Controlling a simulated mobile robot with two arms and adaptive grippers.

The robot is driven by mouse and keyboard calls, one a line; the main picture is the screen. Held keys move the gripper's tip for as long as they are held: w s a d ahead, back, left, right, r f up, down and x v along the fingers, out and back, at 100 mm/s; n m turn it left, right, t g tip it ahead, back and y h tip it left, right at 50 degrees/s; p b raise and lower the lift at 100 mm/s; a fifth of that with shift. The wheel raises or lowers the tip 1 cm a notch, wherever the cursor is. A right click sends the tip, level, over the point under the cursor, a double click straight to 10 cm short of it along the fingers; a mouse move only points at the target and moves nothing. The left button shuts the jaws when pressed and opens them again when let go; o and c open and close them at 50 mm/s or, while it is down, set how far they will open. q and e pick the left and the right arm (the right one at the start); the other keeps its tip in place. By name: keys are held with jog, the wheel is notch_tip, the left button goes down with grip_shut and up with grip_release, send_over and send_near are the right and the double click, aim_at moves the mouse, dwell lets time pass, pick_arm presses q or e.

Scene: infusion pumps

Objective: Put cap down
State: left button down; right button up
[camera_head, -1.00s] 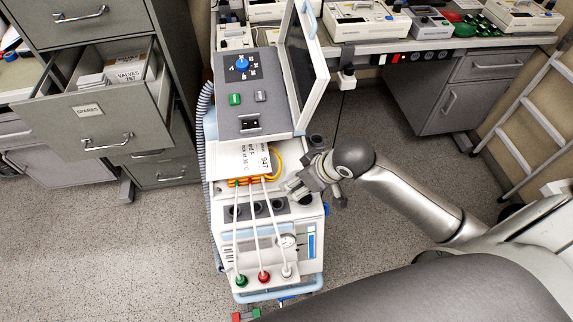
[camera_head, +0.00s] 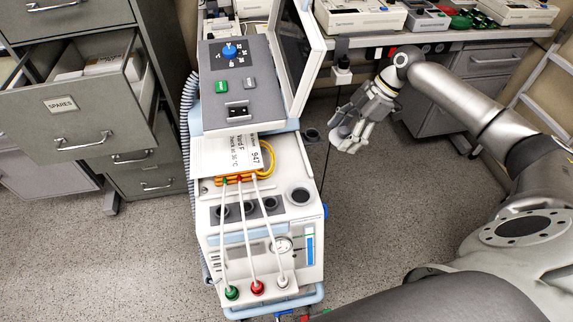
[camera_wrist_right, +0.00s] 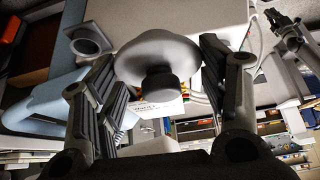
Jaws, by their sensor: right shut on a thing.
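The cap is a round grey disc with a smaller knob (camera_wrist_right: 158,62). In the right wrist view it sits between the two fingers of my right gripper (camera_wrist_right: 160,88), which is shut on it. In the head view my right gripper (camera_head: 350,132) hangs to the right of the white machine, over the floor; its fingers largely hide the cap there. The machine's top has an uncovered round opening with a dark inside (camera_head: 299,196). A small dark ring-shaped holder (camera_head: 312,135) sticks out from the machine's right side, left of the gripper.
The machine has a control panel (camera_head: 236,85), a raised screen (camera_head: 300,60), a paper card (camera_head: 228,155) and three white tubes. A bench (camera_head: 440,40) with devices stands behind. An open drawer (camera_head: 80,105) is at left. Floor right of the machine is clear.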

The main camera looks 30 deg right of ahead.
jog(key=shift+w+d+r, duration=0.2)
jog(key=shift+d+r, duration=0.1)
jog(key=shift+d, duration=0.15)
jog(key=a+f, duration=0.1)
jog(key=a, duration=0.2)
jog(key=w+a+f+p, duration=0.1)
jog(key=a+f, duration=0.1)
jog(key=a, duration=0.1)
jog(key=w+a+f, duration=0.1)
jog(key=a, duration=0.2)
jog(key=shift+w+a+f, duration=0.2)
jog(key=shift+f, duration=0.2)
jog(key=a, duration=0.1)
jog(key=a+f, duration=0.1)
jog(key=w+a+f+p, duration=0.1)
jog(key=shift+a+f, duration=0.25)
jog(key=shift+a, duration=0.15)
jog(key=shift+a+f, duration=0.15)
jog(key=shift+f, duration=0.1)
jog(key=o, duration=0.9)
jog(key=shift+f, duration=0.1)
jog(key=shift+o, duration=0.2)
